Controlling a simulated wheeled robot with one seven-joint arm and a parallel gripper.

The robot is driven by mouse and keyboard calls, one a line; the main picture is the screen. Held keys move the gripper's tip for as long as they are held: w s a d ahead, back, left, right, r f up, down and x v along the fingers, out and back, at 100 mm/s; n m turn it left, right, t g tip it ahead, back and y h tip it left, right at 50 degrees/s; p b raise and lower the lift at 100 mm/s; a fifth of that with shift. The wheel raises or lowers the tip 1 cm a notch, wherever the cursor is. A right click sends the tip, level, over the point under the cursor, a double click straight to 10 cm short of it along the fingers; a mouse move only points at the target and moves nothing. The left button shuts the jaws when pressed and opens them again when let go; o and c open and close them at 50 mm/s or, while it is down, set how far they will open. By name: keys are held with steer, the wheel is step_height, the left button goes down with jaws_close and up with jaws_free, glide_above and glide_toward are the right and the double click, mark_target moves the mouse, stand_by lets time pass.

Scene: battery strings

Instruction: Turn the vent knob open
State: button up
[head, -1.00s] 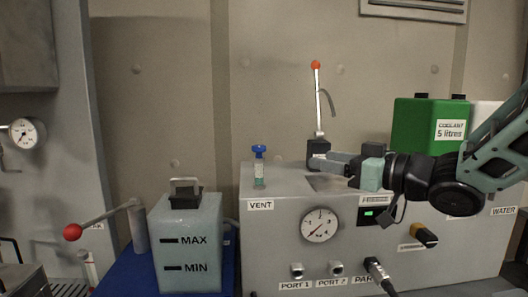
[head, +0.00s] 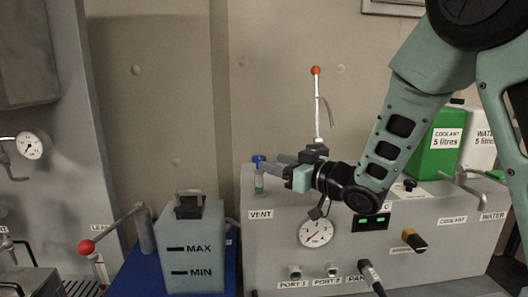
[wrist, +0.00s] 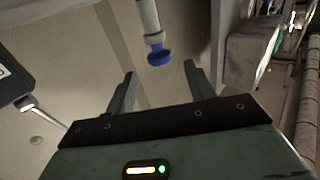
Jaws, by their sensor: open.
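The vent knob (head: 259,159) is blue and sits on top of a short pale green-white stem at the left end of the grey box, above the VENT label (head: 261,214). In the wrist view the blue knob (wrist: 159,56) lies ahead of the fingers, a little beyond their tips and roughly between them. My gripper (head: 277,165) is open and empty, just right of the knob and pointing left toward it; in the wrist view its two fingers (wrist: 160,68) are spread apart. I see no contact with the knob.
A lever with a red ball (head: 316,71) stands behind my gripper. A tank marked MAX and MIN (head: 196,256) stands left of the grey box (head: 283,272). A green coolant can (head: 437,148) is at the right. A gauge (head: 316,232) is on the box front.

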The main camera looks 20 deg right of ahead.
mark_target(264, 159)
steer(key=shift+p+x, duration=0.65)
steer(key=shift+x, duration=1.65)
steer(key=c, duration=1)
